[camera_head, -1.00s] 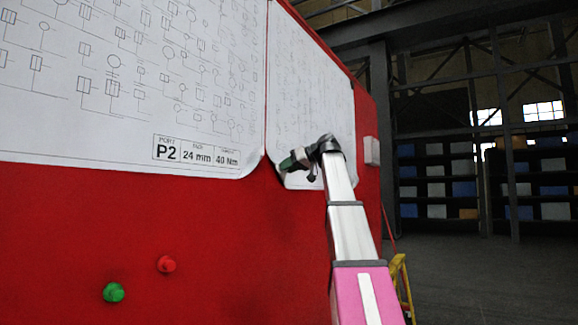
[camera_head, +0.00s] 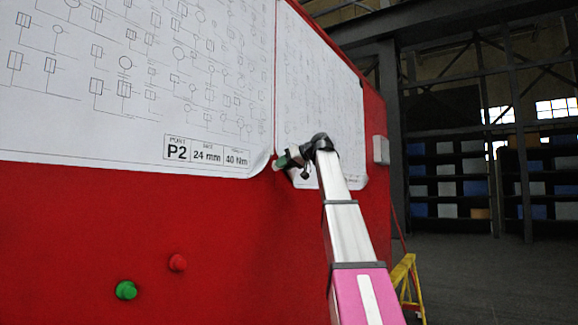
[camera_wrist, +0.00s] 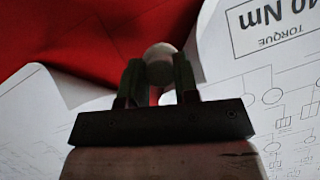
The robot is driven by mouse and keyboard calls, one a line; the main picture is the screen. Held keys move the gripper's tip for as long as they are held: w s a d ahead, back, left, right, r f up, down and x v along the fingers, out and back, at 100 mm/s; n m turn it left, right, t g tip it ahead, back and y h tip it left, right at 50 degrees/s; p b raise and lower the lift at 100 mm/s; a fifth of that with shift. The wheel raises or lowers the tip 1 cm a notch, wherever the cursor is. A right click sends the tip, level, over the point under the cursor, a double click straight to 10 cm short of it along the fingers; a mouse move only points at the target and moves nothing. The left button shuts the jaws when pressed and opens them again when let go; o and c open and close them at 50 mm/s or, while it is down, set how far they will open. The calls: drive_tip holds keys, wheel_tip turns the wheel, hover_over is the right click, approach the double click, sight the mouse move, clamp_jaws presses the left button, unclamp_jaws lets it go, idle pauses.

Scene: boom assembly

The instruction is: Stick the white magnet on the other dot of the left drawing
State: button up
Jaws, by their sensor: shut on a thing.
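My gripper (camera_wrist: 158,82) is shut on the white magnet (camera_wrist: 160,62), whose round end shows between the fingertips in the wrist view. In the head view my gripper (camera_head: 284,160) is small, at the gap between the two sheets near their lower edges; the magnet cannot be made out there. The left drawing (camera_head: 130,90) is a large white sheet of symbols with a label reading P2, 24 mm, 40 Nm. Its label corner shows upside down at right in the wrist view (camera_wrist: 270,75). I cannot make out any dot for certain.
The red board (camera_head: 80,220) carries both sheets. The right drawing (camera_head: 320,100) lies partly behind my arm. A pale box (camera_head: 381,150) is at the board's right edge.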

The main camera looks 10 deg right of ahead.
sight(274, 165)
drive_tip(key=shift+w+a, duration=1.55)
drive_tip(key=shift+w+a, duration=0.1)
idle(0.5)
drive_tip(key=o, duration=1)
